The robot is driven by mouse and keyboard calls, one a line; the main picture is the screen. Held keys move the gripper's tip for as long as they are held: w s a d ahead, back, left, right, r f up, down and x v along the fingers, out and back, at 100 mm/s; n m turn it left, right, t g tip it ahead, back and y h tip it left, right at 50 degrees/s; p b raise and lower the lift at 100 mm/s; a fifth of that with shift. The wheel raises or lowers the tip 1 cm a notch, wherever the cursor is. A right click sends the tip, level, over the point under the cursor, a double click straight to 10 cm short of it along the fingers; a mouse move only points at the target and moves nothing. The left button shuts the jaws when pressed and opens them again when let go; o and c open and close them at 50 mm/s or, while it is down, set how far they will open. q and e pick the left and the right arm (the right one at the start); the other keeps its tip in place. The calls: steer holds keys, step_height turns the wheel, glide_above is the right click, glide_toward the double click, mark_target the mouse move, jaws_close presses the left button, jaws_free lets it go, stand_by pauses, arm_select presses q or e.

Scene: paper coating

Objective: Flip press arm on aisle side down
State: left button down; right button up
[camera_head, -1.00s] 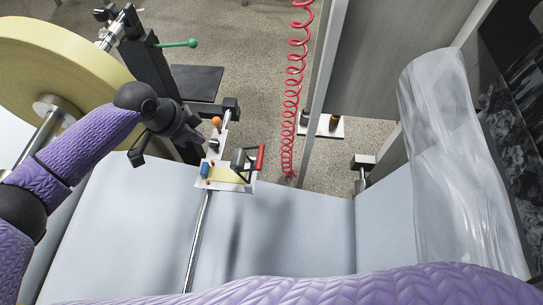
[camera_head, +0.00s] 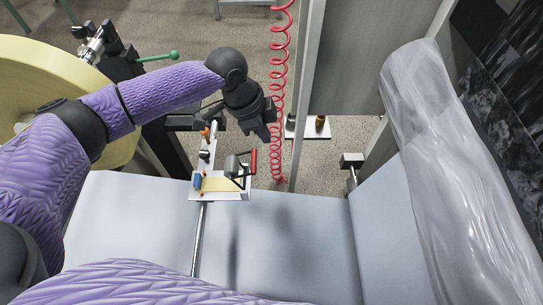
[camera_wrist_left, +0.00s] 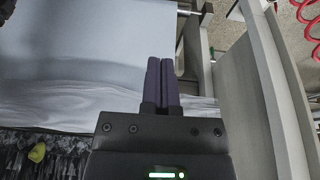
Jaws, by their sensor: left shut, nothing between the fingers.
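My left arm reaches in from the left, and its dark gripper (camera_head: 264,132) hangs past the small tool tray, left of the red coiled hose. Its two fingers (camera_wrist_left: 163,82) are together and empty in the left wrist view. I cannot tell for sure which part is the aisle-side press arm. A black block (camera_head: 352,160) on a short metal shaft sits at the far right edge of the pale sheet, apart from the gripper. A black upright with a green lever (camera_head: 157,57) stands by the yellow roll. My right gripper is out of view.
A white tray (camera_head: 233,195) with a red-handled tool sits on a metal rod. The red coiled hose (camera_head: 279,95) hangs beside a grey post (camera_head: 306,90). A wrapped translucent roll (camera_head: 440,150) stands right. The yellow roll (camera_head: 40,75) is left. The pale sheet (camera_head: 300,235) is clear.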

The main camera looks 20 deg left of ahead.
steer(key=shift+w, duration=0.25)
